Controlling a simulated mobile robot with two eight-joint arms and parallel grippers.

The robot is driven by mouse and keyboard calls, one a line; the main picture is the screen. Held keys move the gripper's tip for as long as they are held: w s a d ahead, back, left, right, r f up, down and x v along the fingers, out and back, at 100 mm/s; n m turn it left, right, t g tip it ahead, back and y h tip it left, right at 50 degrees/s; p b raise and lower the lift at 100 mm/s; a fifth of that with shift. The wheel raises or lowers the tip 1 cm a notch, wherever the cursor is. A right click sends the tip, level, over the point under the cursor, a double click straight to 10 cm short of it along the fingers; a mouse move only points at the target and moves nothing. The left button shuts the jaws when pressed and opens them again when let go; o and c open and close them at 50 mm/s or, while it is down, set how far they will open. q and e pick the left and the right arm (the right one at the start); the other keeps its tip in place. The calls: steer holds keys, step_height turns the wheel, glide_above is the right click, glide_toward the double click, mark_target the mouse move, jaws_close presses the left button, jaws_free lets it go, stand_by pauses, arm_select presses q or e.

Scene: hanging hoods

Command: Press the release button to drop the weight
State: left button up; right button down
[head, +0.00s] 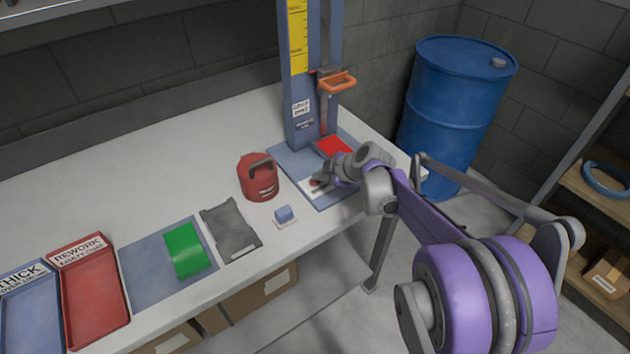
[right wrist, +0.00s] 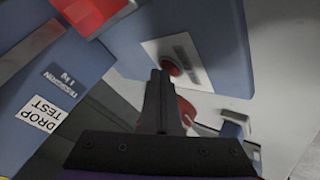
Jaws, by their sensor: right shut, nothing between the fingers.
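The drop tester has a blue column (head: 300,108) with a yellow scale (head: 298,36) and a blue base (head: 290,160) bearing a red pad (head: 333,147). An orange handle (head: 338,84) sits partway up its rail. The round red button (head: 316,182) is on a white plate at the base's front; it also shows in the right wrist view (right wrist: 171,66). My right gripper (head: 322,180) is shut and empty, its fingertips (right wrist: 160,73) right at the button. I cannot tell whether they touch it.
A small blue block (head: 284,213) lies near the table's front edge. A blue barrel (head: 458,110) stands behind right. The table's back left is clear.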

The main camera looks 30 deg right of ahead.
mark_target(319, 183)
steer(key=shift+r, duration=0.1)
steer(key=shift+r+p, duration=0.75)
steer(key=shift+r+p, duration=1.9)
steer(key=shift+r, duration=0.65)
steer(key=shift+f, duration=0.1)
